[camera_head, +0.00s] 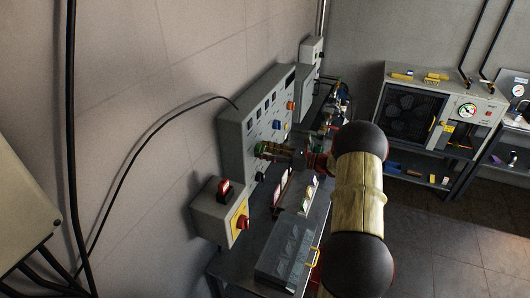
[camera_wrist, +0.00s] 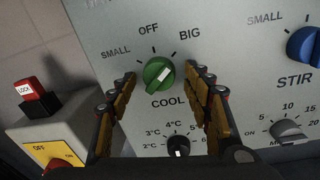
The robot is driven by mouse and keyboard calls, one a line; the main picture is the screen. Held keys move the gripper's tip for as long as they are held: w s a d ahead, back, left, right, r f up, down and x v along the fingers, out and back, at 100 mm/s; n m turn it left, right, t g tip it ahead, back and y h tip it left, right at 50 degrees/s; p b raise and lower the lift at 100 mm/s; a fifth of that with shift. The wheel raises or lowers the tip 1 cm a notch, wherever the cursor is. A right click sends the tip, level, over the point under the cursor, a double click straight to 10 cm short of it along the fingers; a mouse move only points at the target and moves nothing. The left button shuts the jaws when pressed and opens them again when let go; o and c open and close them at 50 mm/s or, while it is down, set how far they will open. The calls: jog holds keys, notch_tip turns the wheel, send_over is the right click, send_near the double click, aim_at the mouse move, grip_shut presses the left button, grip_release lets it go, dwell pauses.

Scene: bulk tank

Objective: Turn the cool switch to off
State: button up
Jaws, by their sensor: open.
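The panel (camera_head: 238,132) also carries a blue STIR knob (camera_wrist: 304,46), a black temperature dial (camera_wrist: 178,147) and a grey timer dial (camera_wrist: 288,131). A box with a red LOCK switch (camera_wrist: 30,90) juts out at the left. A clear-lidded case (camera_head: 287,250) lies on the table below.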

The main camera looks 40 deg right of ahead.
jog(key=shift+c, duration=0.4)
jog(key=c, duration=1.1)
jog(key=n+b, duration=0.3)
jog(key=n, duration=0.1)
jog(key=shift+f+h, duration=0.1)
jog(key=shift+h, duration=0.2)
jog(key=n+b, duration=0.4)
jog(key=n, duration=0.1)
jog(key=shift+d+b, duration=0.1)
jog(key=shift+b, duration=0.2)
jog(key=shift+r+n, duration=0.2)
jog(key=shift+n, duration=0.2)
jog(key=o, duration=1.2)
